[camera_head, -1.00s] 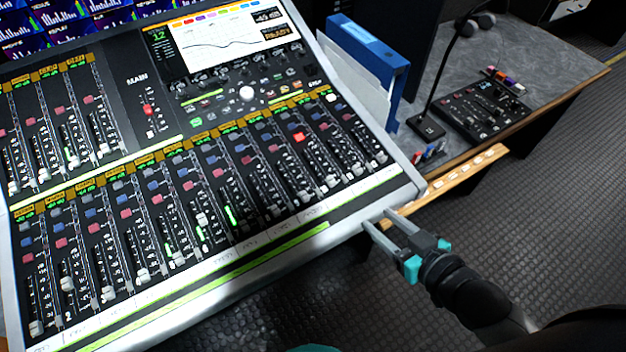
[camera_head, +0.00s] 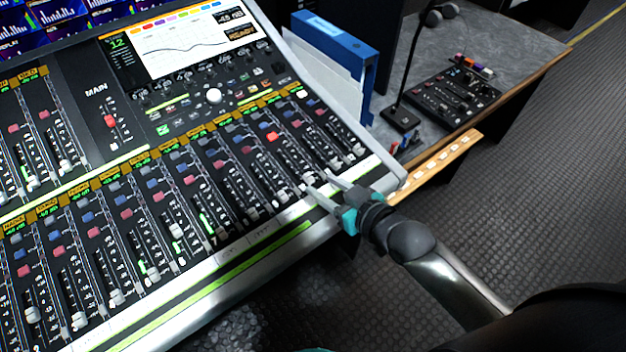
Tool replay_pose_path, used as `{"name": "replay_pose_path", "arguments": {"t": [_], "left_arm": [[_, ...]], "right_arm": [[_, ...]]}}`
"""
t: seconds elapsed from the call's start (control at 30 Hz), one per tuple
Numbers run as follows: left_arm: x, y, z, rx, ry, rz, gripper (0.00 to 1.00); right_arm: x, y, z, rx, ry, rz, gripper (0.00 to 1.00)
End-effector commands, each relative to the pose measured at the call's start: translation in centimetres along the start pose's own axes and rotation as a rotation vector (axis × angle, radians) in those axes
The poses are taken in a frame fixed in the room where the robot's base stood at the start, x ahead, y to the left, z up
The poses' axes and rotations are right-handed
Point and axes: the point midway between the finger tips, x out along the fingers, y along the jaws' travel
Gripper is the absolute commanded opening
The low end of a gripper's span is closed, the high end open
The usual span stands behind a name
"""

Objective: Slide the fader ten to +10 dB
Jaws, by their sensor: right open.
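The mixing console (camera_head: 112,160) fills the left and middle of the head view, with a lower row of channel faders along its front. The channel numbers are too small to read, so I cannot confirm which is fader ten. The third fader cap from the right (camera_head: 308,178) sits at the low end of its slot. My right gripper (camera_head: 319,183) is open and empty, its fingertips over the front of the console beside that cap. I cannot tell whether they touch it.
A blue binder (camera_head: 335,42) stands behind the console's right edge. A gooseneck microphone (camera_head: 402,112) and a small control box (camera_head: 454,100) are on the grey side desk (camera_head: 500,42). A wooden ledge (camera_head: 440,163) juts out near my right arm. The floor at right is clear.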

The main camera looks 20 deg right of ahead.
Motion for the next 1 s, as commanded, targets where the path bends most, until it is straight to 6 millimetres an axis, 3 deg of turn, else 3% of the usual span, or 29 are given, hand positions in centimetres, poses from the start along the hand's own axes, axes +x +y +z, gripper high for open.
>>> {"name": "replay_pose_path", "arguments": {"t": [0.1,0.3,0.73,1.0], "left_arm": [[0.7,0.0,0.0,0.000,0.000,0.000,0.60],[1.2,0.0,0.1,0.000,0.000,0.000,0.60],[1.3,0.0,0.1,0.000,0.001,0.000,0.60],[1.3,0.0,0.1,0.000,0.001,0.000,0.60]], "right_arm": [[2.0,0.0,0.1,0.002,0.002,0.000,0.50],[4.0,0.0,0.1,0.001,0.001,0.000,0.50],[4.7,0.0,0.0,0.001,-0.001,0.000,0.50],[4.7,0.0,0.0,0.001,-0.001,0.000,0.21]]}}
